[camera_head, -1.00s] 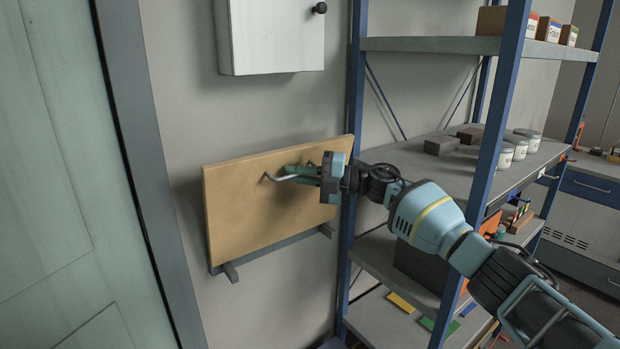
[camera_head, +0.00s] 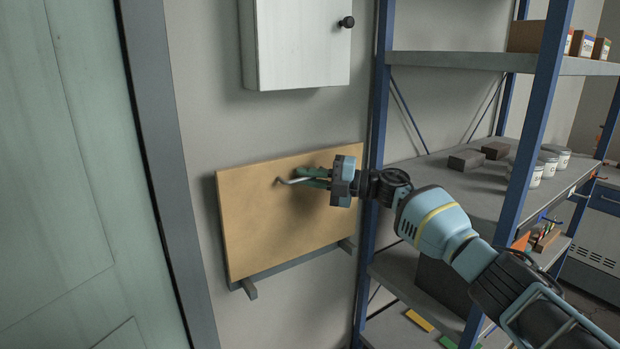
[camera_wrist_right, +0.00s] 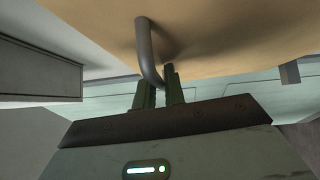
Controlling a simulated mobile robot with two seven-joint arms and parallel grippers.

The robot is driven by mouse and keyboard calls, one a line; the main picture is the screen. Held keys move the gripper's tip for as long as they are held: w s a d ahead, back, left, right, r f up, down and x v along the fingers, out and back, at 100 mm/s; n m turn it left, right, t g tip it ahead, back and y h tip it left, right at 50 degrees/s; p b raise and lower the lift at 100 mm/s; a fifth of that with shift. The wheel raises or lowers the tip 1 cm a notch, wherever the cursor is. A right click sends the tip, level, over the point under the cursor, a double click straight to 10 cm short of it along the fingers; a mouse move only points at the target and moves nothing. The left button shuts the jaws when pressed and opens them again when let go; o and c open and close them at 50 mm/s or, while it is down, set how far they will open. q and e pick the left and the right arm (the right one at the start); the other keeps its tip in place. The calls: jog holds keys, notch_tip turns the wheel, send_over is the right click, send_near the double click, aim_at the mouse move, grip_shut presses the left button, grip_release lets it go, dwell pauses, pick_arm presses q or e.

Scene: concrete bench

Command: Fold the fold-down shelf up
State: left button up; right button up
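The fold-down shelf is a tan wooden board (camera_head: 255,235) on the wall in the head view, standing steeply, close to upright. I cannot tell whether it lies flat against the wall. Its underside fills the top of the right wrist view (camera_wrist_right: 230,35). A grey bent handle (camera_head: 291,181) sticks out from the board; it also shows in the wrist view (camera_wrist_right: 146,45). My right gripper (camera_head: 312,178) is at the handle, its green fingers (camera_wrist_right: 159,92) close together with the bar between them. My left gripper is not in view.
A white wall cabinet (camera_head: 300,45) with a black knob hangs above the shelf. A blue-framed rack (camera_head: 377,170) with cans, dark blocks and boxes stands close at the right. A pale green door (camera_head: 70,170) is at the left. Dark brackets (camera_head: 249,289) show below the board.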

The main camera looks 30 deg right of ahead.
jog(key=shift+o, duration=0.6)
jog(key=shift+w+r, duration=0.15)
jog(key=shift+w, duration=0.05)
jog(key=shift+a+f, duration=0.1)
jog(key=shift+f, duration=0.1)
jog(key=shift+s+d+f, duration=0.1)
jog(key=shift+s+d, duration=0.2)
jog(key=shift+d, duration=0.1)
jog(key=v, duration=0.7)
jog(key=shift+b, duration=0.45)
